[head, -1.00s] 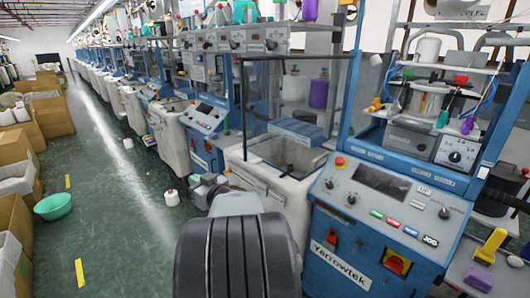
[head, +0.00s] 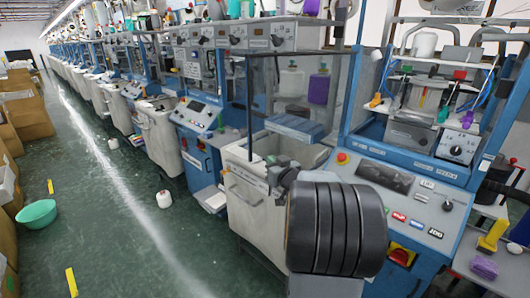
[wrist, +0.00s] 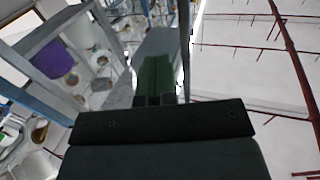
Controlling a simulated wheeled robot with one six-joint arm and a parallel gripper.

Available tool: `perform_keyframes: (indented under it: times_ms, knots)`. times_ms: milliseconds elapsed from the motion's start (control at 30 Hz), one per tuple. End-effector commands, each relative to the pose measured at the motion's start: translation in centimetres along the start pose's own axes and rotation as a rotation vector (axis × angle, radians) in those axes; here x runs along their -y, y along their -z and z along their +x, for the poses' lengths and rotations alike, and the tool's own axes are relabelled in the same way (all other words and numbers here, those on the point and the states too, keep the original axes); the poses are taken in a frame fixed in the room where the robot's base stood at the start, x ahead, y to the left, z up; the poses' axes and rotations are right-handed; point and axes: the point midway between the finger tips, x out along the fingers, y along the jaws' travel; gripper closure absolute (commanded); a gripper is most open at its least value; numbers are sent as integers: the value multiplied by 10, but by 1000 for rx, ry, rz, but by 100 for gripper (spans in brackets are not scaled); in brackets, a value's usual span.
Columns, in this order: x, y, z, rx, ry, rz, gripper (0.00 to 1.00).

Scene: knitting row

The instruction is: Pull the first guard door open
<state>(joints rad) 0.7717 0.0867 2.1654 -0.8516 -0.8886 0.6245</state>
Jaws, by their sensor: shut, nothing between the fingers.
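The nearest knitting machine has a clear guard door with a dark frame (head: 249,105); cones show through it. I cannot make out its handle or whether it stands ajar. My gripper (head: 277,163) is small in the head view, in front of the door's lower left part and above the white bin. In the wrist view my gripper's fingers (wrist: 153,80) are together and empty, pointing up. A thin dark post (wrist: 185,45) rises just right of the fingertips; I cannot tell whether they touch it. My arm hides part of the machine's front.
The blue control panel (head: 400,195) with buttons is just right of my arm. The white bin (head: 240,190) juts out below the door. A cone (head: 164,199) and a green basin (head: 36,214) are on the floor.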

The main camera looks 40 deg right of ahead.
Motion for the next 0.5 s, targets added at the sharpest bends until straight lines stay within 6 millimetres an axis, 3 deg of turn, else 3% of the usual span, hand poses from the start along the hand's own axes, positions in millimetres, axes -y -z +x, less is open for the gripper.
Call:
perform_keyframes:
  times_ms: [200, 500]
  knots:
    - [-2, 1, 37, 1, -3, 0, 100]
    - [-2, 1, 65, 0, -4, -1, 100]
